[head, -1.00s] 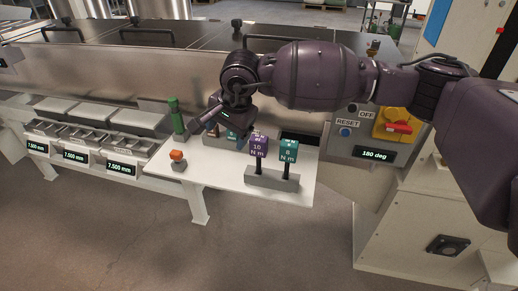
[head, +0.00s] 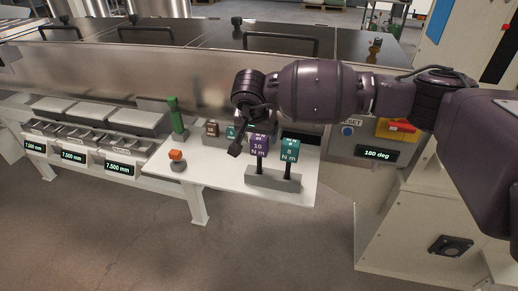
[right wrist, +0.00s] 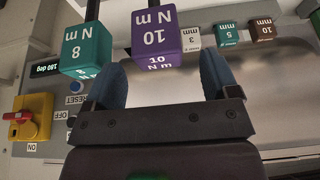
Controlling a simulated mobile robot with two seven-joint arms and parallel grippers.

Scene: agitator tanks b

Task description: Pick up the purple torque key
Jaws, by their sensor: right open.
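The purple torque key (head: 258,147), marked 10 N m, stands upright in a grey holder (head: 262,180) on the white shelf. The teal 8 N m key (head: 290,151) stands beside it on the right. My right gripper (head: 248,138) is open, close behind and left of the purple key in the head view. In the right wrist view the purple key's block (right wrist: 155,32) lies in line with the gap between the two blue fingers (right wrist: 161,82). I cannot tell whether they touch it. The teal key (right wrist: 86,48) is just outside the left finger. My left gripper is not in view.
Behind stand small brown (head: 212,128) and teal (head: 231,131) blocks. A green-handled tool (head: 176,118) and an orange-topped knob (head: 176,160) are left on the shelf. A metal wall (head: 130,72) rises behind; a control panel (head: 375,154) is at right.

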